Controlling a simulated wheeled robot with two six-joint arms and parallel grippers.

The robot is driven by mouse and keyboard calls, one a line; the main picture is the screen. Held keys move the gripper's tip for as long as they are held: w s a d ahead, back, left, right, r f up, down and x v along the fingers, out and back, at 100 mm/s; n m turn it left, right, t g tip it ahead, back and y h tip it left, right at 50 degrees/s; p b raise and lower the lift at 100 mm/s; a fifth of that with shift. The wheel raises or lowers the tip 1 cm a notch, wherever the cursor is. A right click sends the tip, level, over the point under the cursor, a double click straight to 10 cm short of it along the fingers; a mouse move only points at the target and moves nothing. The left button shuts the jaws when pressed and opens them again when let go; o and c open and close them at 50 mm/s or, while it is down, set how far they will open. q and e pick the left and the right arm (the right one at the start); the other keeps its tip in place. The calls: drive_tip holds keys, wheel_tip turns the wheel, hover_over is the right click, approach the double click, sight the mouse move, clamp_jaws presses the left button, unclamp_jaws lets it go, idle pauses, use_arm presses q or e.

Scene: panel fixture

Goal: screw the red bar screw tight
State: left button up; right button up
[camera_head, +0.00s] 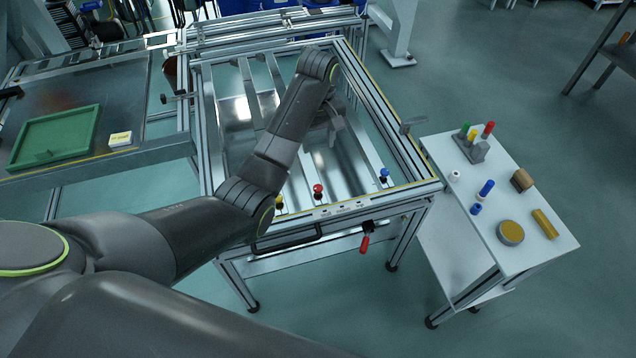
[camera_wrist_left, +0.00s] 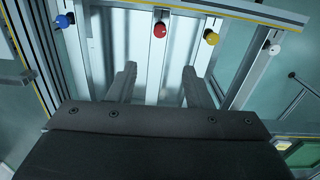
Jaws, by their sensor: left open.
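My left gripper (camera_head: 337,126) hangs over the fixture, behind the red knob in the head view. In the left wrist view my left gripper (camera_wrist_left: 160,80) has its two fingers apart with nothing between them. Whether the screw is tight cannot be seen. My right gripper is not in view.
A blue knob (camera_head: 384,174) and a yellow knob (camera_head: 279,202) flank the red one; a white knob (camera_wrist_left: 274,48) is farther along. A red-handled clamp (camera_head: 365,243) hangs in front. A white side table (camera_head: 465,225) holds small parts. A green tray (camera_head: 55,138) lies left.

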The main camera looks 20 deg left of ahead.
use_arm(q)
drive_tip(key=f, duration=0.1)
drive_tip(key=b, duration=0.3)
approach(318, 187)
wheel_tip(318, 187, down, 8)
drive_tip(key=shift+f, duration=0.1)
drive_tip(key=shift+c, duration=0.3)
